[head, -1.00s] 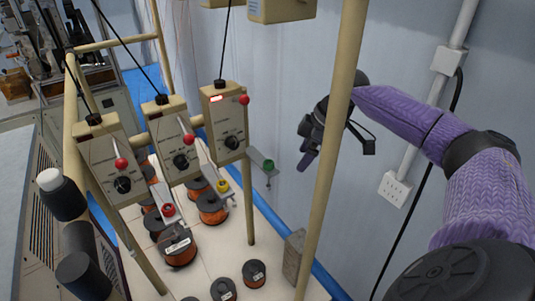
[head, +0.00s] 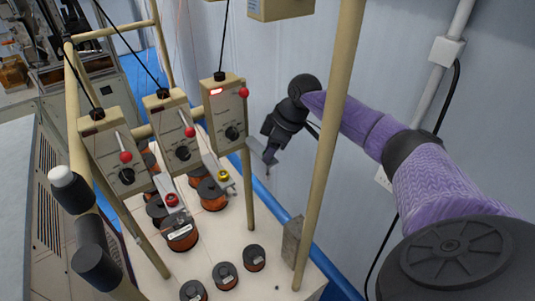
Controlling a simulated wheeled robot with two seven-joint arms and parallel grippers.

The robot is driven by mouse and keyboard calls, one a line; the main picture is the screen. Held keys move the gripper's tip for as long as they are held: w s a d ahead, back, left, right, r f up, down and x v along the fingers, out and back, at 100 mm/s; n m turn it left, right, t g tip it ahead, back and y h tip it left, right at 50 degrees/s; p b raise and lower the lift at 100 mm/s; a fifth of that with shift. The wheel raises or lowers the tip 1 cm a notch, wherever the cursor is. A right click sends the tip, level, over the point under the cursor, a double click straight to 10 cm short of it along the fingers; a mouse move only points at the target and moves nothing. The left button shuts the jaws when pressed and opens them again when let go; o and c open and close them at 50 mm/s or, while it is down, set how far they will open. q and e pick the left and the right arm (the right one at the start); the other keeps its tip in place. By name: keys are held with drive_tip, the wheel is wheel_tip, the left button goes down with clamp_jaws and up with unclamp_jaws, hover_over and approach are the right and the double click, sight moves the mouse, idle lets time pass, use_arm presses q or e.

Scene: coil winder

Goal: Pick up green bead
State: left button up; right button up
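The green bead is not visible now. My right gripper (head: 268,158) covers the place at the end of the rightmost tension unit's arm, where the bead sat. The gripper points down there, beside the right tension box (head: 225,125). Its fingers are small and partly overlap the metal arm, so I cannot tell whether they are open, or whether they touch the bead. A yellow bead (head: 223,176) and a red bead (head: 172,200) sit on the ends of the other two units' arms.
A slanted beige post (head: 328,150) stands just in front of my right arm. Several copper wire spools (head: 181,232) and small dark spools (head: 253,257) stand on the white bench top (head: 218,240). The other tension boxes (head: 172,135) hang at the left. A grey block (head: 292,240) stands at the bench's right edge.

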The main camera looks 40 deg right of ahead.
sight(263, 151)
clamp_jaws()
drive_tip(key=shift+r, duration=0.1)
drive_tip(key=shift+r, duration=0.3)
wheel_tip(263, 151, up, 2)
drive_tip(key=shift+r+b, duration=0.2)
drive_tip(key=shift+b, duration=0.3)
drive_tip(key=s+d+b, duration=0.9)
drive_tip(key=s+d, duration=0.2)
drive_tip(key=s, duration=0.3)
drive_tip(key=shift+d+r+b, duration=0.15)
drive_tip(key=shift+r+b, duration=0.05)
drive_tip(key=shift+b, duration=0.2)
drive_tip(key=shift+f, duration=0.15)
